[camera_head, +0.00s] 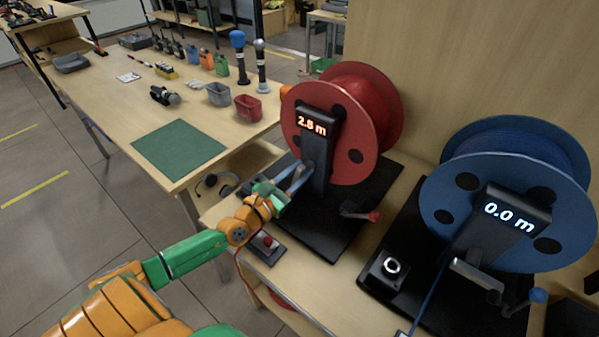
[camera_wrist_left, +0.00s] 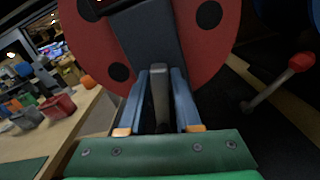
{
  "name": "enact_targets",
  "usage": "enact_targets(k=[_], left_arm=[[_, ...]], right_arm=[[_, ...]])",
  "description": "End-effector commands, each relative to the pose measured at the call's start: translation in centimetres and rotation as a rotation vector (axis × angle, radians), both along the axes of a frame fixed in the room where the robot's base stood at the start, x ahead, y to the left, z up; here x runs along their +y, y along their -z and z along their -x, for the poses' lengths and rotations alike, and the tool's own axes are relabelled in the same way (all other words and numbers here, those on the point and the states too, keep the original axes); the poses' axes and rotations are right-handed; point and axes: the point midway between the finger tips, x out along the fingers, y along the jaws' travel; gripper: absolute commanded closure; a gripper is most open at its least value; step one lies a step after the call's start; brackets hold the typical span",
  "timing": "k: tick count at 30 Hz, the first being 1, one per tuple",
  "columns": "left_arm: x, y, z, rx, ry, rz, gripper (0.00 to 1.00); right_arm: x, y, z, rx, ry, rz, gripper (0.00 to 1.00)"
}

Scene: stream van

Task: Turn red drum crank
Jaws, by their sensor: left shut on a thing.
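The red drum (camera_head: 365,95) stands on a black base, and its black post carries a display (camera_head: 312,122) reading 2.8 m. Its crank (camera_head: 361,215), a metal arm with a red knob, sticks out low at the right of the post. The crank also shows at the right of the left wrist view (camera_wrist_left: 280,82), apart from my fingers. My left gripper (camera_head: 298,178) is at the post's lower front, shut on a grey lever (camera_wrist_left: 160,92), which lies between its two blue fingers. Where the lever joins the post is partly hidden. My right gripper is not in view.
A blue drum (camera_head: 505,150) reading 0.0 m stands at the right, with its own grey lever (camera_head: 475,272) and blue-knobbed crank (camera_head: 538,297). A box with a red button (camera_head: 267,243) sits below my left gripper. A workbench with a green mat (camera_head: 178,150) and bins is at the left.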

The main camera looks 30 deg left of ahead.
Motion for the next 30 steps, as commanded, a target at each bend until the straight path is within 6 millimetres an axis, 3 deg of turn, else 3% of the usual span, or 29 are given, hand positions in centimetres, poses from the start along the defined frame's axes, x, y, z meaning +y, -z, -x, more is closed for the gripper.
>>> enact_targets(k=[2, 21, 28, 29, 30], left_arm=[[0.1, 0.4, 0.0, 0.003, -0.001, 0.054, 1.0], [0.1, 0.8, 0.1, 0.038, 0.002, 0.28, 1.0], [0.1, 0.8, 0.2, 0.04, 0.002, 0.279, 1.0], [0.1, 0.8, 0.2, 0.04, 0.002, 0.279, 0.68], [0.1, 0.8, 0.2, 0.041, 0.002, 0.279, 0.57]], right_arm=[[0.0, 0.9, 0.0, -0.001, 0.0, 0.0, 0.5], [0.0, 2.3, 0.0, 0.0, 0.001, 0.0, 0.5], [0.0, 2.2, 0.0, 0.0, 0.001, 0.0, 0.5], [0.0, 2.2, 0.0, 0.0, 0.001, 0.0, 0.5], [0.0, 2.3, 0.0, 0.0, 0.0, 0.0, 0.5]])
